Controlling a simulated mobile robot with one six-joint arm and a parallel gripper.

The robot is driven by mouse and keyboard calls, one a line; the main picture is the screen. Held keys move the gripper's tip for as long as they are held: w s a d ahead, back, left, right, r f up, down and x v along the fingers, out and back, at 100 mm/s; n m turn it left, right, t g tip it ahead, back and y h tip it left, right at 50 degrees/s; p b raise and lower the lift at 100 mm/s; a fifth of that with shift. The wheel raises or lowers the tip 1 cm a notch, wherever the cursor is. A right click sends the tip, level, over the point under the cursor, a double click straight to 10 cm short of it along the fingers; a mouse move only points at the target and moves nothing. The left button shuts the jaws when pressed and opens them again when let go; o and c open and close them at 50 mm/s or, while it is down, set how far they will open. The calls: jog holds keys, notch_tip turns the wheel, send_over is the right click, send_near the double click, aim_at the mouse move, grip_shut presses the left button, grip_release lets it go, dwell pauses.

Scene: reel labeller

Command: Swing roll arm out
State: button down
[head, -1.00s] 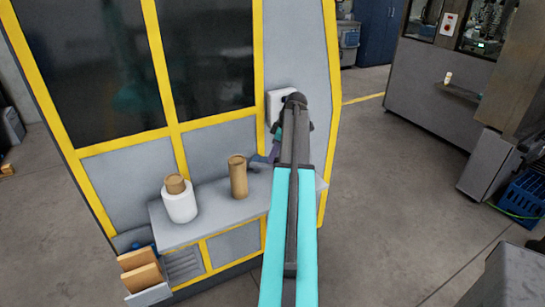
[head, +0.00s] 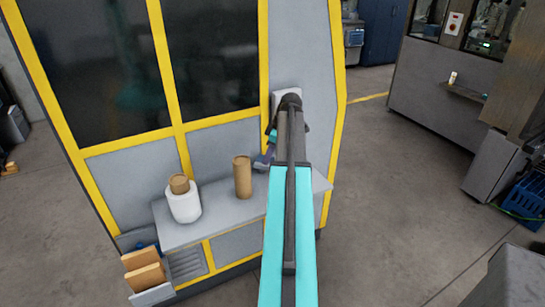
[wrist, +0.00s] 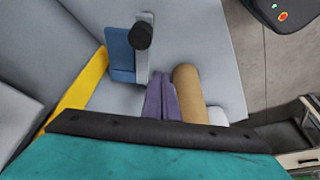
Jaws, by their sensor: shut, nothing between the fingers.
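My gripper (wrist: 160,92) has purple fingers, shut together and empty in the wrist view. A grey bar with a black round knob (wrist: 142,36), apparently the roll arm, stands beside a blue block (wrist: 119,52) just beyond and left of the fingertips. The fingers look close to the bar; I cannot tell whether they touch. A brown cardboard tube (wrist: 192,92) is just right of the fingers and stands upright on the machine's shelf in the head view (head: 242,177). In the head view my forearm hides most of the gripper and the roll arm.
The machine's yellow-framed panel (head: 226,148) rises behind. Brown boxes (head: 143,272) sit in a holder at lower left. Open floor (head: 390,200) lies to the right.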

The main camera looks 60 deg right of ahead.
jog(key=w+d+b+v, duration=0.1)
jog(key=b+v, duration=0.1)
jog(key=v, duration=0.7)
jog(key=shift+d+r, duration=0.3)
jog(key=shift+d, duration=0.05)
